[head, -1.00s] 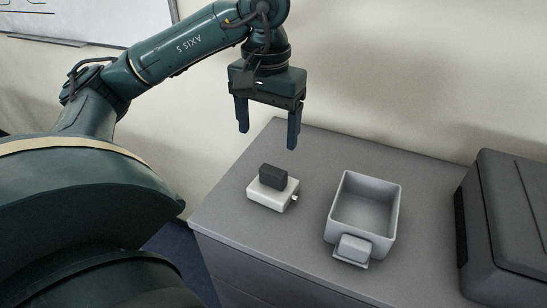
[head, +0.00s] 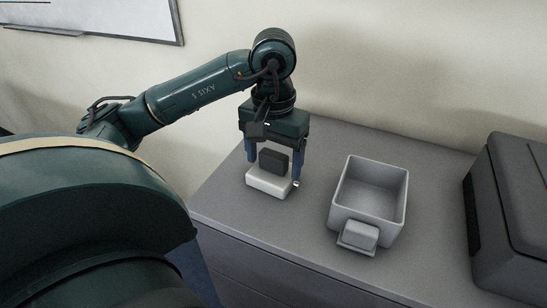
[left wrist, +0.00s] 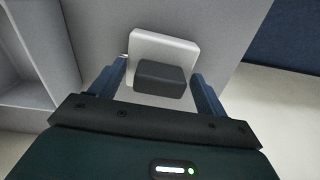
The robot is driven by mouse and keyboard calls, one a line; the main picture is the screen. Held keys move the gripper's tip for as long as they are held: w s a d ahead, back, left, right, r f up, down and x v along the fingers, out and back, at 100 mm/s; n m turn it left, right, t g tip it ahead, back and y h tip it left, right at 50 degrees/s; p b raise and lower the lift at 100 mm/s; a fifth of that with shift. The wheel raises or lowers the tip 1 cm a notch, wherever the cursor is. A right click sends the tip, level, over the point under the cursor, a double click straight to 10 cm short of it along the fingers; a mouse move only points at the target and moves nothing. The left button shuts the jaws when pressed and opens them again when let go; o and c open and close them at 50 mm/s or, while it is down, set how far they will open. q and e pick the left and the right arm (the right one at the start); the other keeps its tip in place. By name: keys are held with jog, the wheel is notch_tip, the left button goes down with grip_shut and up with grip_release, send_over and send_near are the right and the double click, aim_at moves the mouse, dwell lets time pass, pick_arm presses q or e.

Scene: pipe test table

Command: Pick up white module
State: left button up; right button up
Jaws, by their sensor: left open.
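The white module (head: 268,183) is a flat white block with a dark grey block (head: 274,161) on top and a small metal stub at its right side. It rests on the grey cabinet top. My left gripper (head: 273,165) is open and points down, its two blue-grey fingers on either side of the module's dark block. In the left wrist view, the white module (left wrist: 163,48) and its dark block (left wrist: 162,80) show between the fingertips of the left gripper (left wrist: 160,82). I cannot tell whether the fingers touch it. My right gripper is not in view.
A grey open bin (head: 369,194) with a small block on its front stands to the right of the module and looks empty. A dark grey case (head: 520,210) stands farther right. The grey cabinet top (head: 231,205) is clear in front of the module. A wall is behind.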

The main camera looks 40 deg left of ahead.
pick_arm(q)
jog(key=shift+c, duration=0.3)
jog(key=c, duration=1.1)
jog(key=shift+r, duration=0.15)
jog(key=shift+c, duration=0.2)
